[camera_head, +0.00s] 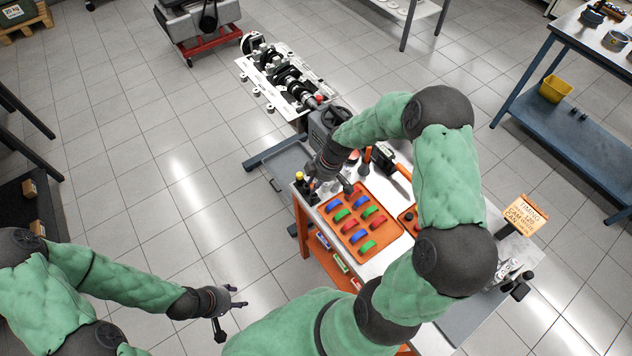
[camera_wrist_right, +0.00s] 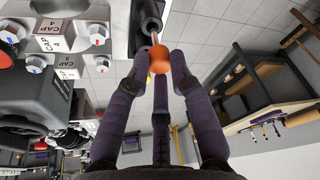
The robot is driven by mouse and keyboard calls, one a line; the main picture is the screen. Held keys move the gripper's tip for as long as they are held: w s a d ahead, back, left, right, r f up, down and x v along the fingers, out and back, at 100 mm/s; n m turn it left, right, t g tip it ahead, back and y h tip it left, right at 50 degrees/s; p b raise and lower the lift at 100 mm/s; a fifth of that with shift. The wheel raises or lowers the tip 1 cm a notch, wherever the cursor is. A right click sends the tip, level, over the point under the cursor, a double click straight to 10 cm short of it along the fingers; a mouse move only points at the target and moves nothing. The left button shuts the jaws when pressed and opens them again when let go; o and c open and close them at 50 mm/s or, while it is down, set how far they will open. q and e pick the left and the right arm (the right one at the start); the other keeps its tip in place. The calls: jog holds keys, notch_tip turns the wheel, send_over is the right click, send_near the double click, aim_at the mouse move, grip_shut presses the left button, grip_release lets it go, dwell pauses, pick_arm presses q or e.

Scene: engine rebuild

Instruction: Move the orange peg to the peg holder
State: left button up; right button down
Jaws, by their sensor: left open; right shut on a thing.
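The orange peg shows in the right wrist view as a rounded orange body (camera_wrist_right: 160,60) with a thin shaft running toward a dark cylinder. My right gripper (camera_wrist_right: 160,80) has its fingers closed around the orange body. In the head view my right gripper (camera_head: 328,188) is at the left edge of the workbench, beside the orange tray, and the peg cannot be made out there. A small dark stand with a yellow top (camera_head: 299,177) is just left of it; I cannot tell whether it is the peg holder. My left gripper (camera_head: 230,302) is open and empty over the floor.
An orange tray (camera_head: 385,243) with several red, green and blue curved pieces lies on the bench. An engine assembly (camera_head: 285,78) stands behind. A sign (camera_head: 525,214) and metal parts are at the bench's right. The floor at left is free.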

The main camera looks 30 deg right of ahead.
jog(key=shift+f+b, duration=1.9)
jog(key=shift+f, duration=0.2)
dwell(1.4)
jog(key=c, duration=1.3)
grip_release()
jog(key=shift+r+p, duration=0.8)
jog(key=shift+r, duration=0.75)
jog(key=o, duration=0.5)
jog(key=v, duration=1.2)
